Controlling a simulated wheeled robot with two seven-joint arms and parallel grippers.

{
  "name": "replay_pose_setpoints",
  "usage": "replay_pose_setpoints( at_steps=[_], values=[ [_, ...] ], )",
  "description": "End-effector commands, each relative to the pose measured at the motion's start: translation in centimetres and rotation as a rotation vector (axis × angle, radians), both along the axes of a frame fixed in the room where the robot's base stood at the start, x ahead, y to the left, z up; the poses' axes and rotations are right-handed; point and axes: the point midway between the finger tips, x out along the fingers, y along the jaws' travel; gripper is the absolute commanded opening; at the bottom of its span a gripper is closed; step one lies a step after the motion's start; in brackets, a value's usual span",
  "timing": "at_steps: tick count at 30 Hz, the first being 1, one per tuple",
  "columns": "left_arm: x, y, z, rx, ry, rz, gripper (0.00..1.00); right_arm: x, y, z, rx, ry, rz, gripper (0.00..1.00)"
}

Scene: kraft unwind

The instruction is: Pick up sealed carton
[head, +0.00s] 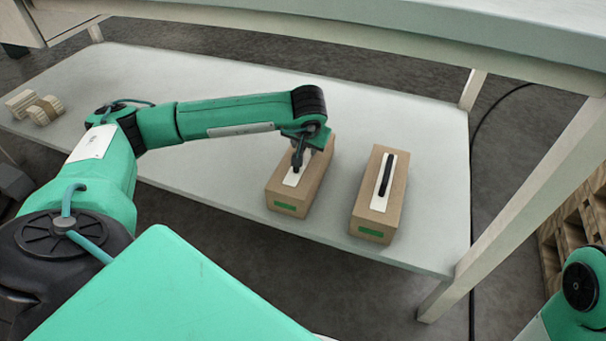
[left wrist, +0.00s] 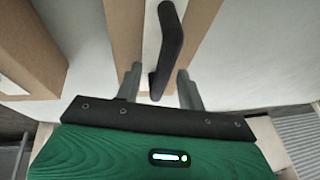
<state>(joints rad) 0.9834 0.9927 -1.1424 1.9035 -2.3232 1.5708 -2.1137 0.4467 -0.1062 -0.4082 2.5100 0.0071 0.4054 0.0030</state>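Two brown cartons stand side by side on the pale lower shelf, each with a green label, a white top strip and a black handle. My left gripper (head: 297,162) is over the left carton (head: 316,178), pointing down at its handle. In the left wrist view, the open fingers (left wrist: 159,88) are on either side of the near end of the black handle (left wrist: 171,40), with gaps showing. That carton (left wrist: 203,20) lies beneath. The right carton (head: 376,213) stands apart, its handle (head: 386,175) uncovered. My right gripper is out of view.
The pale shelf (head: 430,190) is clear around the cartons. Small tan pieces (head: 35,107) lie at its far left. A tabletop (head: 400,35) hangs above the back, with legs at right. Wooden pallets (head: 575,220) stand at far right.

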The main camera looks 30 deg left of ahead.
Motion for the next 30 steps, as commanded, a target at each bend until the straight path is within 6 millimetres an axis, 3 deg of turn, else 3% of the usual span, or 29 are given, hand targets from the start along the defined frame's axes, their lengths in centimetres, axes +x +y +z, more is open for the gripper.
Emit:
replay_pose_setpoints(
  at_steps=[10,16,30],
  values=[
    [0.23,0.2,-0.56,0.0,0.0,0.001,0.39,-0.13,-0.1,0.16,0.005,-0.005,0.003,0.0],
    [0.22,0.19,-0.56,0.0,0.0,0.001,0.0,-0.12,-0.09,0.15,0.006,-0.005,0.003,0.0],
    [0.21,0.19,-0.58,0.0,0.0,0.001,0.0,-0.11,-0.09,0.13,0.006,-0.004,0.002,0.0]
  ],
)
